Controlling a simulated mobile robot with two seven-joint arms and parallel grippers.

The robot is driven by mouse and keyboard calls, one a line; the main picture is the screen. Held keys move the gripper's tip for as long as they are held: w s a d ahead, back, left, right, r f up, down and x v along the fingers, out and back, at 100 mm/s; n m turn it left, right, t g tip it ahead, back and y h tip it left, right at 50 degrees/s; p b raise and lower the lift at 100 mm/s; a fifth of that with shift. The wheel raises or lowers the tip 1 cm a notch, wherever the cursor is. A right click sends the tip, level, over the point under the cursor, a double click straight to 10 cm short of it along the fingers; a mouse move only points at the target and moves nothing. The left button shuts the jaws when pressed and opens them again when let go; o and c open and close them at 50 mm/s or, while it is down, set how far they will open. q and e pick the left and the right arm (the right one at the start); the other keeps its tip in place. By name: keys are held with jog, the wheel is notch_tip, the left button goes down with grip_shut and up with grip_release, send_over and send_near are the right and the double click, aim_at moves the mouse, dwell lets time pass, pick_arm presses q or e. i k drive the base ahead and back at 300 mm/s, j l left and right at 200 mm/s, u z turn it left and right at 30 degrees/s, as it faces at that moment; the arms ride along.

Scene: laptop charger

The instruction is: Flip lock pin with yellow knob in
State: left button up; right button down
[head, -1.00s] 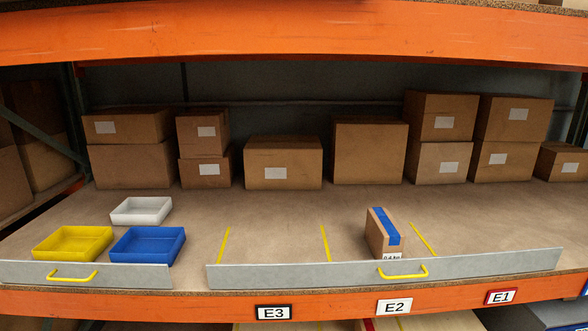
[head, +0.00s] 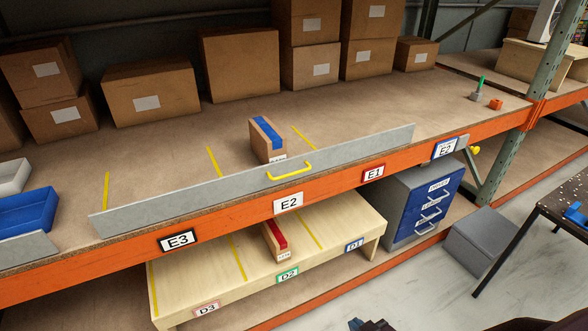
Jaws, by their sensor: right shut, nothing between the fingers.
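The yellow knob (head: 475,150) of the lock pin sticks out at the right end of the orange shelf beam, beside the blue-framed label and near the green upright post. The pin itself is too small to make out, so I cannot tell whether it is in or out. My right gripper (head: 362,324) shows only as a dark tip at the bottom edge, far below and left of the knob. It is shut and empty. My left gripper is not in view.
A grey barrier with a yellow handle (head: 290,171) runs along the shelf front. A small box with blue tape (head: 268,140) stands behind it. Below the knob are a blue drawer cabinet (head: 428,209) and a grey box (head: 484,240). A dark table (head: 562,205) stands at right.

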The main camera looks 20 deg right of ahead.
aim_at(475, 149)
jog(key=z, duration=1.85)
jog(key=i+l+u, duration=0.2)
jog(key=i+l, duration=0.35)
jog(key=i+l+u, duration=0.25)
jog(key=i+l, duration=0.4)
jog(key=i+l+u, duration=0.2)
jog(key=i+l, duration=0.4)
jog(key=l, duration=0.15)
jog(key=i+j, duration=0.25)
jog(key=j, duration=0.1)
